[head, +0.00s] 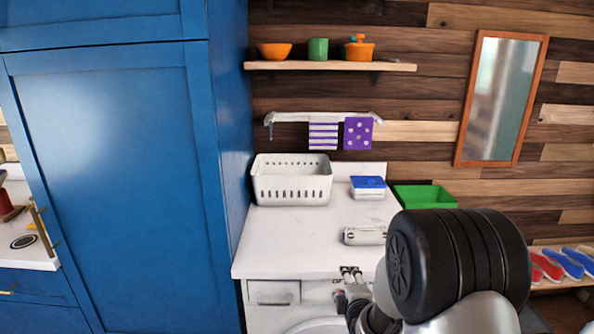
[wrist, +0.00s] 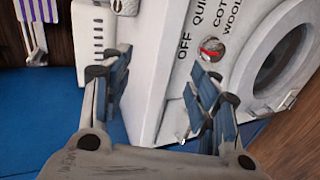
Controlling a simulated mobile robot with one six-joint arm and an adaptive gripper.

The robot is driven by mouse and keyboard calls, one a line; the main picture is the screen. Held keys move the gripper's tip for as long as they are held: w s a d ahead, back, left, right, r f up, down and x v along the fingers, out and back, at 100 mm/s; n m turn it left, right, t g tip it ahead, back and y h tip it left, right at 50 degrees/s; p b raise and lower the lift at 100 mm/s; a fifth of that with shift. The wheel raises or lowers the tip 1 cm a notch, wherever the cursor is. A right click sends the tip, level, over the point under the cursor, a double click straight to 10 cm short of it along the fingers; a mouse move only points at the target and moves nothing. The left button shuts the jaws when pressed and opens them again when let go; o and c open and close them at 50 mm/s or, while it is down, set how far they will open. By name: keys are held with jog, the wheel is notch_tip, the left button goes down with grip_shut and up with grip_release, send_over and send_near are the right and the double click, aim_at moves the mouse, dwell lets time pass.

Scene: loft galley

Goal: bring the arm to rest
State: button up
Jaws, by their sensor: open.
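My gripper (wrist: 158,72) is open in the wrist view, its two fingers apart with nothing between them. It faces the white washing machine (wrist: 165,45), whose front shows a dial (wrist: 211,47) with a red pointer and a round door (wrist: 285,65). In the head view my gripper (head: 351,273) is low in front of the machine, just below the front edge of the white top (head: 290,248). My arm is bent, its large black joint covering the right end of the top. Whether a finger touches the machine cannot be told.
A white basket (head: 291,185), a blue-lidded box (head: 367,187) and a pale cylinder (head: 365,236) are on the top. A green bin (head: 425,196) is behind my arm. A tall blue cabinet (head: 115,170) bounds the left. A shelf (head: 330,66) and towel rail (head: 320,116) are above.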

jog(key=s+r+m+g, duration=0.4)
jog(key=s+r+m, duration=0.4)
jog(key=s+r, duration=0.45)
jog(key=s+r+m+g, duration=0.1)
jog(key=s+m, duration=0.3)
jog(key=s, duration=0.9)
jog(key=s+r+m+g, duration=0.1)
jog(key=s+m+g, duration=0.2)
jog(key=s, duration=1)
jog(key=m, duration=0.2)
jog(key=shift+s+d+r+m+g, duration=0.2)
jog(key=shift+s+r+m+g, duration=0.05)
jog(key=shift+s+m+g, duration=0.1)
